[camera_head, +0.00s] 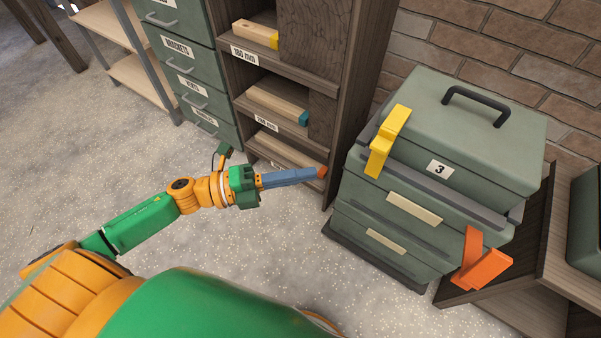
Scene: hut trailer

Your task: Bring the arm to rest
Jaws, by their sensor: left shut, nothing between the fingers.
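My left arm is orange and green and comes in from the left, stretched out over the speckled floor. Its gripper (322,172) has long blue-grey fingers with orange-red tips. The fingers are shut together with nothing between them. They point right, and in the picture the tips lie just left of a green toolbox (400,206) marked 3. I cannot tell whether the tips touch anything. My right gripper is not in view.
The toolbox has a yellow latch (388,140), an orange latch (480,262) and a dark handle (476,100). A wooden shelf (345,95) with wooden blocks and a green drawer cabinet (186,50) stand behind. Open floor (90,130) lies left.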

